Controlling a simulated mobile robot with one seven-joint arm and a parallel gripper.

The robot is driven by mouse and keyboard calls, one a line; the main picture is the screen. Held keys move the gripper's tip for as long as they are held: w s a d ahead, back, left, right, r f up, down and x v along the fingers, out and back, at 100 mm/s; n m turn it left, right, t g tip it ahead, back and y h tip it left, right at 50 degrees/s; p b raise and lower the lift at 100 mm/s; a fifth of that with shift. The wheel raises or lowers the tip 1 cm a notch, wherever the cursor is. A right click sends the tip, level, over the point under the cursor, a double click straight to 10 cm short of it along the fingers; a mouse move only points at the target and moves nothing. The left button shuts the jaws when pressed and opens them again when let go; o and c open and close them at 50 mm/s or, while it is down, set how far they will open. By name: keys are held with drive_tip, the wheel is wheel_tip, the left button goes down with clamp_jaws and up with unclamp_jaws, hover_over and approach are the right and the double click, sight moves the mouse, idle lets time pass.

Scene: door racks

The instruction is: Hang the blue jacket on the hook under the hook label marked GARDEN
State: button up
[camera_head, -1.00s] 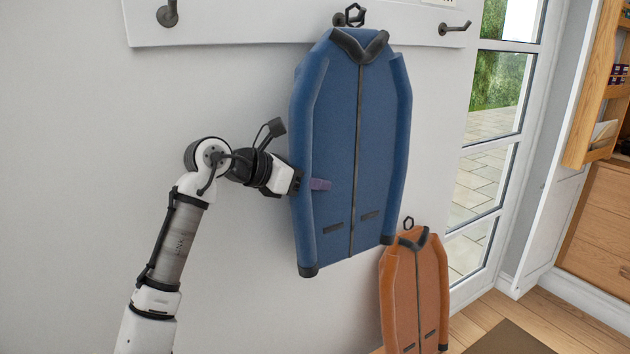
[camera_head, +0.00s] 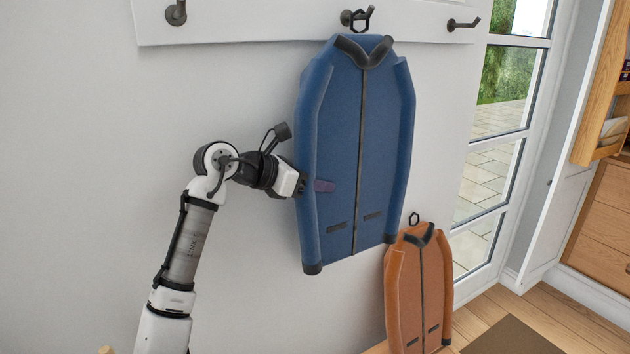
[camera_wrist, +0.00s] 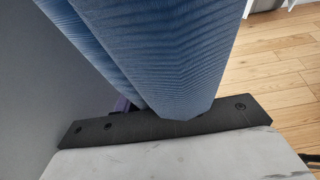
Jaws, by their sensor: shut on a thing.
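The blue jacket (camera_head: 335,150) hangs upright, slightly tilted, in front of the white wall rail. Its dark hexagonal loop (camera_head: 362,18) overlaps the middle hook (camera_head: 347,17) in the head view; I cannot tell whether it is around the hook. My gripper (camera_head: 303,183) is shut on the jacket's left side, by a purple tab (camera_head: 324,186). In the wrist view, blue cloth (camera_wrist: 180,60) fills the area beyond my gripper (camera_wrist: 165,122). Other hooks are at the left (camera_head: 176,12) and right (camera_head: 464,24) of the rail. No GARDEN label is readable.
An orange jacket (camera_head: 405,290) with its own loop stands lower right, partly behind the blue one. A glazed door (camera_head: 500,150) and a wooden cabinet (camera_head: 605,220) are on the right. The wall left of my arm is clear.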

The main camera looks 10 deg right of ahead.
drive_tip(key=o, duration=1.4)
drive_tip(key=shift+c, duration=0.2)
